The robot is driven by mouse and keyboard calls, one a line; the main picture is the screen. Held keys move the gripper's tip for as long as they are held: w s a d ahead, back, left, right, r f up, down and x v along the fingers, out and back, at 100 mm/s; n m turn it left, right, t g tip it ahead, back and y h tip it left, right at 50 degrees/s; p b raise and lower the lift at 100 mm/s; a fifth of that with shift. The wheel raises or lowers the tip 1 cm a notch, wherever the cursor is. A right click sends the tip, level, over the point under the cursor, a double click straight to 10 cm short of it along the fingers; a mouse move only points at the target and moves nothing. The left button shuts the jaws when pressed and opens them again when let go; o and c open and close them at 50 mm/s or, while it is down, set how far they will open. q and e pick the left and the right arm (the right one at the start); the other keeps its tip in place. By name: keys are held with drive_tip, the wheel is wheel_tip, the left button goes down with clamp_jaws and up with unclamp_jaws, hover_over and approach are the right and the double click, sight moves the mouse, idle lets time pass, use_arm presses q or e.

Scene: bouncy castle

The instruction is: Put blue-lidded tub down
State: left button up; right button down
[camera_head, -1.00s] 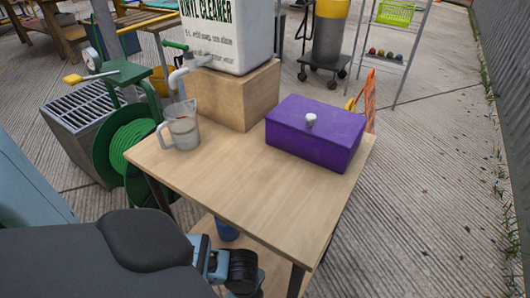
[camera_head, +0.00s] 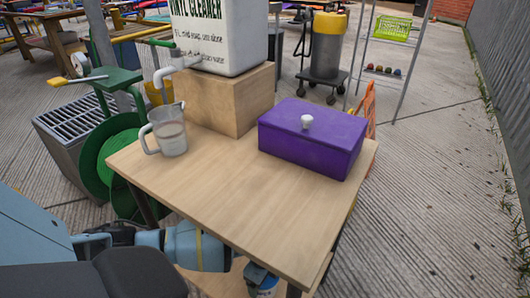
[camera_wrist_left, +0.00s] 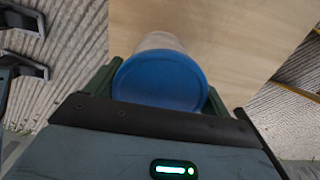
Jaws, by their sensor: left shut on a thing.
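The blue-lidded tub (camera_wrist_left: 160,80) shows in the left wrist view, its round blue lid toward the camera and a pale body beyond it. My left gripper (camera_wrist_left: 160,88) is shut on it, with a green finger on each side of the tub. Whether the tub touches a surface cannot be told. My right gripper is not in view.
The wooden table (camera_head: 235,200) holds a clear jug (camera_head: 169,133), a purple box (camera_head: 312,140) and a wooden block (camera_head: 232,102) under a white cleaner container (camera_head: 225,40). The tabletop's front middle is clear. A green hose reel (camera_head: 95,165) stands left of the table.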

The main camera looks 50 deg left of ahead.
use_arm(q)
drive_tip(key=f, duration=0.1)
drive_tip(key=f+b, duration=0.2)
drive_tip(key=shift+w+a+f, duration=0.1)
drive_tip(key=shift+w+f, duration=0.15)
drive_tip(key=shift+f, duration=0.2)
drive_tip(key=o, duration=0.8)
drive_tip(key=shift+o, duration=1.5)
